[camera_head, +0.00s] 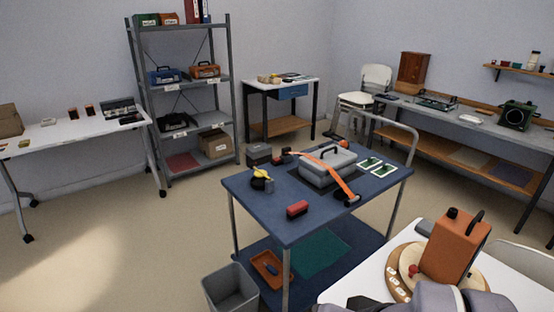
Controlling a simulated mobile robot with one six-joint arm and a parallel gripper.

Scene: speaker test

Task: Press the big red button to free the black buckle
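A grey case (327,166) with a dark handle sits on the blue cart's top (262,215). An orange strap (335,174) crosses the case. A small black piece, probably the black buckle (347,200), lies at the strap's near end by the cart edge; its latch is too small to make out. I cannot single out a big red button for sure. A small red knob (413,270) shows on a round wooden board (396,284) at the lower right. My gripper's fingers are not in view; only grey arm parts show at the bottom right.
An orange box with a handle (455,247) stands on the wooden board on a white table (350,289). A red block (297,209), a yellow-and-black item (261,178) and green cards (384,170) lie on the cart. A grey bin (231,289) stands before it. Floor at left is clear.

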